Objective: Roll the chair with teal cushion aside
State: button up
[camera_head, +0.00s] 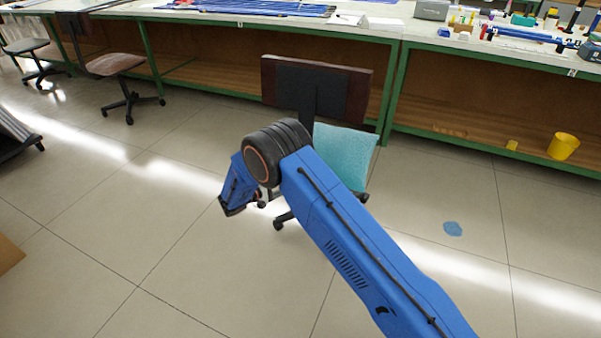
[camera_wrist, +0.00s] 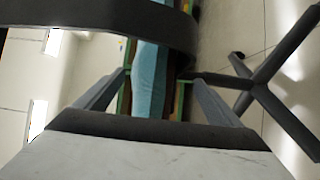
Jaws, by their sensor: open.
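The chair with the teal cushion (camera_head: 343,150) stands in front of the green-framed workbench in the head view. Its dark backrest (camera_head: 315,85) rises toward the bench, and my blue arm hides part of its seat and base. In the wrist view the teal cushion (camera_wrist: 150,80) shows beyond my gripper (camera_wrist: 158,76), between its two grey fingers. The fingers are apart with nothing visibly held. Dark chair-base legs (camera_wrist: 262,85) spread at the right there. A dark curved band (camera_wrist: 90,15) crosses the top; I cannot tell what it belongs to. In the head view my fingertips are not clear.
The long workbench (camera_head: 395,70) runs behind the chair. Two other swivel chairs (camera_head: 116,64) (camera_head: 25,46) stand at the left. A yellow bucket (camera_head: 563,147) stands on the bench's lower shelf. A blue patch (camera_head: 453,228) lies on the floor at right. The front left floor is mostly clear.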

jog(key=v, duration=0.9)
